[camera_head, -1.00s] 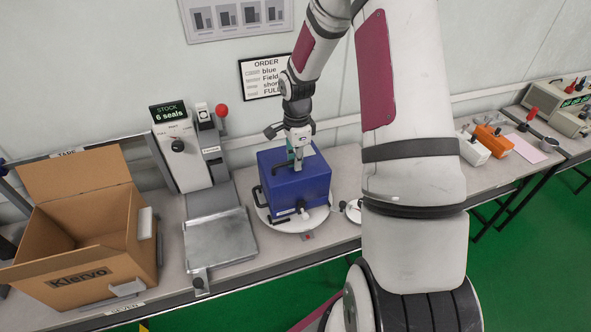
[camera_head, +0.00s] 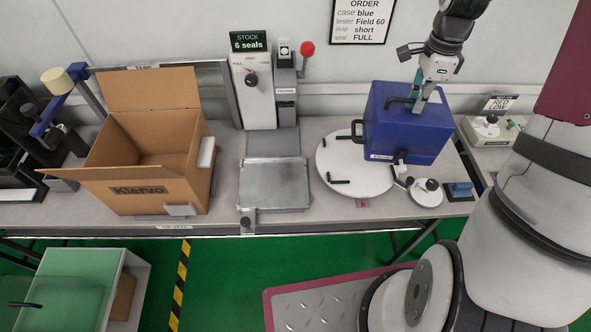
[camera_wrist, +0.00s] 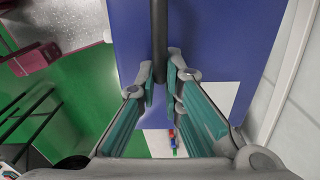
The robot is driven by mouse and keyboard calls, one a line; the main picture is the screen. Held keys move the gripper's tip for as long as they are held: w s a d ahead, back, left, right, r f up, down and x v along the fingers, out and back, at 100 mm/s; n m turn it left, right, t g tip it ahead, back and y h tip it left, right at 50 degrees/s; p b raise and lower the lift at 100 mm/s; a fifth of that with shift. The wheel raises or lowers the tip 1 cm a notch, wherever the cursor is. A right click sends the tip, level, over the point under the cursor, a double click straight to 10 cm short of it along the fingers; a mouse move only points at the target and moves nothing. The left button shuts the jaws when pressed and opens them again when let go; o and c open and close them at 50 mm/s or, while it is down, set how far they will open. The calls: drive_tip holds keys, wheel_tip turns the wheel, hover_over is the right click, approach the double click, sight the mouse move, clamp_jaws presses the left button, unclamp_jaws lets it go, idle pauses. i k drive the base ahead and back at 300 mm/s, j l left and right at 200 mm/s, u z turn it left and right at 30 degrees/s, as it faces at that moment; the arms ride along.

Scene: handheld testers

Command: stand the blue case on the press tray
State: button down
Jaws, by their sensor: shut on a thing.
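The blue case (camera_head: 400,132) is a box with a black top handle and a black side handle. My gripper (camera_head: 417,103) is shut on its top handle; the wrist view shows the fingers (camera_wrist: 162,78) on either side of the black bar (camera_wrist: 160,40), above the blue top (camera_wrist: 220,45). The case looks upright, over the right part of the round white plate (camera_head: 342,170); a gap beneath it is hard to judge. The press tray (camera_head: 273,190) is a bare, flat metal tray left of the plate, in front of the press (camera_head: 254,88).
An open cardboard box (camera_head: 155,165) stands left of the press tray. The press has a red-knobbed lever (camera_head: 307,48) at its right. A small white dish (camera_head: 426,192) and a blue block (camera_head: 459,191) lie right of the plate. The order sign (camera_head: 361,20) hangs behind.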

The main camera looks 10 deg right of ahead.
sight(271, 182)
drive_tip(key=j+z, duration=0.15)
drive_tip(key=z, duration=0.3)
drive_tip(key=j+z, duration=0.1)
drive_tip(key=z, duration=0.4)
drive_tip(key=j+z, duration=0.15)
drive_tip(key=z, duration=0.3)
drive_tip(key=k+z, duration=0.15)
drive_tip(key=z, duration=0.3)
drive_tip(key=k+j+u, duration=0.4)
drive_tip(key=u, duration=1.75)
